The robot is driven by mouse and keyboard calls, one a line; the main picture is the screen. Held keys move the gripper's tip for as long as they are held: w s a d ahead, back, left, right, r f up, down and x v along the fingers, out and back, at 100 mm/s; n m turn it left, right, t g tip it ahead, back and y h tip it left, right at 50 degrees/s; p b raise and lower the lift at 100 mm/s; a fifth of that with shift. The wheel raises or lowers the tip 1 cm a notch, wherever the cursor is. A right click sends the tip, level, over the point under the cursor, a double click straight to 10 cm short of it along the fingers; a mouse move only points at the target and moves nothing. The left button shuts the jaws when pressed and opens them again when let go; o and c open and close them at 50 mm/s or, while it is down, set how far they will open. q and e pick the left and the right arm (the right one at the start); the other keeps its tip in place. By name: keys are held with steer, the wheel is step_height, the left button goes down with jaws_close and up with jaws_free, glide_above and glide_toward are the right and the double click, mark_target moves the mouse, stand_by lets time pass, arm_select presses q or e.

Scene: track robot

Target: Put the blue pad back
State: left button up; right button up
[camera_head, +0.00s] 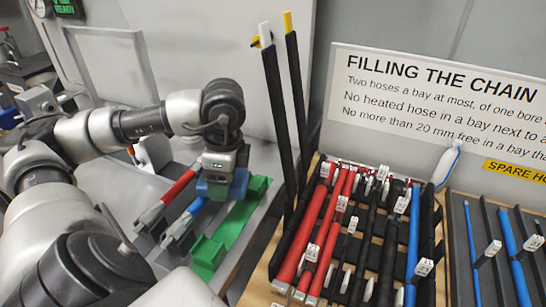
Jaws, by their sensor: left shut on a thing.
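My left gripper (220,177) reaches in from the left and points down over the grey bench. It is shut on the blue pad (211,189), a small blue piece that shows just under the jaws; the hand covers part of it. The blue pad is right above or against a green holder (241,218), a long green piece with raised blocks at its ends. I cannot tell whether the pad touches the green holder. My right gripper is not in view.
A red-handled tool (178,188) and a blue-handled one (182,227) lie left of the green holder. Two tall black posts (279,110) stand behind. A rack of red, black and blue hoses (319,225) fills the right, below a sign (440,95).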

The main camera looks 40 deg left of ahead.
arm_select(q)
steer(key=shift+w+a+r+n, duration=0.1)
steer(key=shift+n, duration=0.2)
steer(key=shift+w+a+r, duration=0.1)
steer(key=shift+w, duration=0.25)
steer(key=p, duration=0.4)
glide_above(264, 157)
steer(key=f, duration=0.2)
steer(key=shift+d+f, duration=0.3)
steer(key=shift+d, duration=0.05)
step_height(264, 157, down, 4)
steer(key=shift+f, duration=0.1)
steer(key=shift+w+a+f, duration=0.1)
steer(key=shift+f, duration=0.15)
